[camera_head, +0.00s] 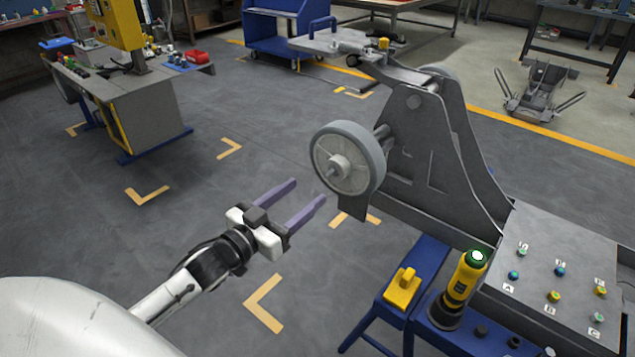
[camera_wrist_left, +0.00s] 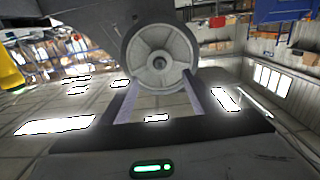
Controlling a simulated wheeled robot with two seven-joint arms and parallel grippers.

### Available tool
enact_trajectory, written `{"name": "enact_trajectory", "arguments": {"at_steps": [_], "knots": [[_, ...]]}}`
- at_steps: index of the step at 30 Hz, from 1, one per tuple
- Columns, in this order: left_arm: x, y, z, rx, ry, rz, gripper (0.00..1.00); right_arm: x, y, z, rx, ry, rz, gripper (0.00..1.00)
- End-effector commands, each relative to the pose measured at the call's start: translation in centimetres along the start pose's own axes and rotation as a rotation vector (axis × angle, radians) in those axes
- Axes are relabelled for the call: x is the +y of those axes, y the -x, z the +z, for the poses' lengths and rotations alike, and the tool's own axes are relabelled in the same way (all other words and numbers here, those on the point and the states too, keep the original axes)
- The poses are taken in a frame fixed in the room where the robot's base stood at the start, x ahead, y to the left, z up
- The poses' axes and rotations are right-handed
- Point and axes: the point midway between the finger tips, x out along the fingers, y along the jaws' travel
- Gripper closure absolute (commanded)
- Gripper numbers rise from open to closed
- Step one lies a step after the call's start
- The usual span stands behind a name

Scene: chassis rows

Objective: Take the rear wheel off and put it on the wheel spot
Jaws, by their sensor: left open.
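The rear wheel (camera_head: 348,158) is a grey disc with a pale hub, mounted on the side of a dark grey chassis frame (camera_head: 425,150). My left gripper (camera_head: 308,196) is open and empty, with its two purple fingers pointing toward the wheel from the lower left, apart from it. In the left wrist view the wheel (camera_wrist_left: 158,60) stands ahead, above and between the fingertips (camera_wrist_left: 162,84). I cannot make out a marked wheel spot. My right gripper is not in view.
A blue stand holds a yellow block (camera_head: 402,288) and a yellow-black tool (camera_head: 462,285). Beside it is a grey panel (camera_head: 560,250) with lettered coloured knobs. A grey workbench (camera_head: 150,105) stands at the left. The floor between the bench and the wheel is clear.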

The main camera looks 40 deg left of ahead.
Motion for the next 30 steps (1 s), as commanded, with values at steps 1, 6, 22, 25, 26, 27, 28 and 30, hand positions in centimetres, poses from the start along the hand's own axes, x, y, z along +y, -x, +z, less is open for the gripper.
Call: {"name": "enact_trajectory", "arguments": {"at_steps": [1, 6, 22, 25, 26, 27, 28, 30], "knots": [[0.0, -0.6, 0.2, 0.002, -0.001, 0.001, 0.44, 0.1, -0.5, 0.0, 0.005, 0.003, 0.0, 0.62], [0.0, -2.6, 0.3, 0.002, -0.003, 0.001, 0.44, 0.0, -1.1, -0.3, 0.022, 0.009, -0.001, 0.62], [0.0, -8.8, 0.1, -0.001, -0.001, -0.001, 0.44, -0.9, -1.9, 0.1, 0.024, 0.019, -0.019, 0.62], [0.0, -9.8, 0.2, -0.001, -0.001, -0.001, 0.44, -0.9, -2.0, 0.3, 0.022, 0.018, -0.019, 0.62], [0.0, -10.0, 0.2, -0.001, -0.001, -0.001, 0.44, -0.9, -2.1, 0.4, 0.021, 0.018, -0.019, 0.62], [0.0, -10.3, 0.2, -0.002, -0.001, -0.001, 0.44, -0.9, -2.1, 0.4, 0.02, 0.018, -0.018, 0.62], [0.0, -10.5, 0.2, -0.002, 0.0, -0.001, 0.44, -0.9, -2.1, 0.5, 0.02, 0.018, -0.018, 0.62], [0.1, -10.8, 0.2, -0.002, -0.001, 0.0, 0.44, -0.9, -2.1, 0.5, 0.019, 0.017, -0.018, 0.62]]}}
